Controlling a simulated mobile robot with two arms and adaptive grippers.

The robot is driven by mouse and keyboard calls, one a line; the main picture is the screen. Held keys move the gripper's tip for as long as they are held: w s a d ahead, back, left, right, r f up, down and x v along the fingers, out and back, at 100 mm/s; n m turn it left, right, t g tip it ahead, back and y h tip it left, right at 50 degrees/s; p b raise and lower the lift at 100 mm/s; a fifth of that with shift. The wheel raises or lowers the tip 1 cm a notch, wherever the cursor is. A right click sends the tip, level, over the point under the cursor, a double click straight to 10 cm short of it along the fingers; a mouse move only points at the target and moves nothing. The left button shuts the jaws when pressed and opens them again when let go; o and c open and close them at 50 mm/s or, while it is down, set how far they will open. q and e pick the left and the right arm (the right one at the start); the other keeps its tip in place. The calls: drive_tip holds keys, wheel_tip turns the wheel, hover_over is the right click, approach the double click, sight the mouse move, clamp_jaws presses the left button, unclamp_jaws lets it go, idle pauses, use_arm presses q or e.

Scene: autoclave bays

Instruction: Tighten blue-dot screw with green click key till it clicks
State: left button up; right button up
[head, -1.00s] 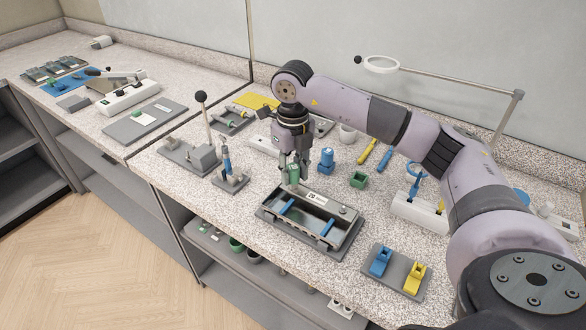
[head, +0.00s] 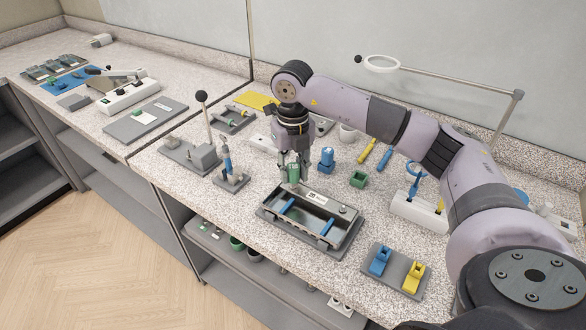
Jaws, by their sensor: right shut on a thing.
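My right gripper (head: 293,172) points down and is shut on the green click key (head: 293,174). The key is upright above the far left edge of a grey metal tray-like housing (head: 337,236) with blue bars (head: 287,206) in it. I cannot tell whether the key's lower tip touches anything. A round screw-like part (head: 343,210) sits at the housing's far right corner. No blue dot can be made out at this size. My left gripper is not in view.
A blue key-like tool (head: 326,160) and an empty green holder (head: 358,179) stand behind the housing. A plate with blue and yellow blocks (head: 397,273) lies at front right. A lever press (head: 203,153) and a small stand (head: 231,182) are at left. A magnifier arm (head: 450,80) overhangs the back.

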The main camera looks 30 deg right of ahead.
sight(293, 167)
drive_tip(key=shift+w+r+p, duration=0.15)
drive_tip(key=shift+r+p, duration=0.15)
drive_tip(key=shift+r, duration=0.45)
drive_tip(key=shift+s+r+p, duration=0.2)
drive_tip(key=shift+r+p, duration=0.4)
drive_tip(key=shift+r, duration=0.35)
drive_tip(key=shift+r+p, duration=0.6)
drive_tip(key=shift+r, duration=0.2)
drive_tip(key=shift+a, duration=0.1)
drive_tip(key=shift+c, duration=0.4)
